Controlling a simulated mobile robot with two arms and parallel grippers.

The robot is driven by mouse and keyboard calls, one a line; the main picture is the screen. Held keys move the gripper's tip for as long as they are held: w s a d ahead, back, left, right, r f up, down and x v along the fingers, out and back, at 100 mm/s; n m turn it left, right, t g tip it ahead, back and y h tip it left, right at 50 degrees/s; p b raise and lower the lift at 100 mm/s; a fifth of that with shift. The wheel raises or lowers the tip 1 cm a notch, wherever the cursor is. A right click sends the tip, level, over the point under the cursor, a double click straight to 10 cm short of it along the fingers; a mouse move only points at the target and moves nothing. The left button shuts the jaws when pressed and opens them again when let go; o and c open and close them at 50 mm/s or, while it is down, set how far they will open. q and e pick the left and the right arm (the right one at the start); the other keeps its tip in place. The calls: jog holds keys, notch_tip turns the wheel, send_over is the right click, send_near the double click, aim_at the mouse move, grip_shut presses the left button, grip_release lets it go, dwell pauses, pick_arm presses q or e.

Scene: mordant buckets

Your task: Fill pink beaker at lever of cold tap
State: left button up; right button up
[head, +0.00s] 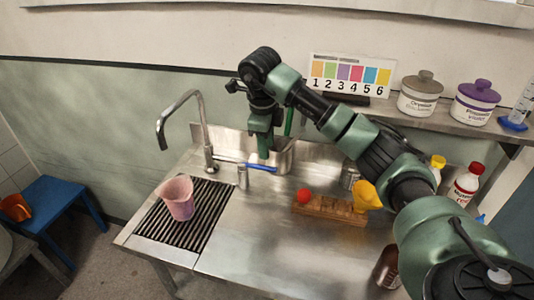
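The pink beaker (177,200) stands upright on the dark ribbed drain grille (200,228), below and slightly right of the spout end. The tall curved tap (203,125) rises behind it. No water stream is visible. A blue lever (258,167) reaches right from near the tap's base. My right gripper (264,150) points down with its fingertips close above the lever's right part. I cannot tell whether it touches the lever. Its finger gap is not clear from this angle. My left gripper is not in view.
A metal pot (284,158) stands behind my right gripper. A wooden block (325,208) with a red ball (304,195) and a yellow item (366,195) lies to the right. Bottles stand at far right. The front middle of the steel counter (250,250) is clear.

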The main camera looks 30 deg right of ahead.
aim_at(268, 167)
jog(key=f, duration=0.2)
jog(key=f+p, duration=0.1)
jog(key=f, duration=0.1)
jog(key=shift+s+f, duration=0.1)
jog(key=shift+s, duration=0.3)
jog(key=shift+w+d+f+p, duration=0.15)
jog(key=shift+w+f+p, duration=0.05)
jog(key=shift+f, duration=0.35)
jog(key=shift+w+d+f+p, duration=0.1)
jog(key=shift+w+f+p, duration=0.1)
jog(key=shift+f, duration=0.55)
grip_shut()
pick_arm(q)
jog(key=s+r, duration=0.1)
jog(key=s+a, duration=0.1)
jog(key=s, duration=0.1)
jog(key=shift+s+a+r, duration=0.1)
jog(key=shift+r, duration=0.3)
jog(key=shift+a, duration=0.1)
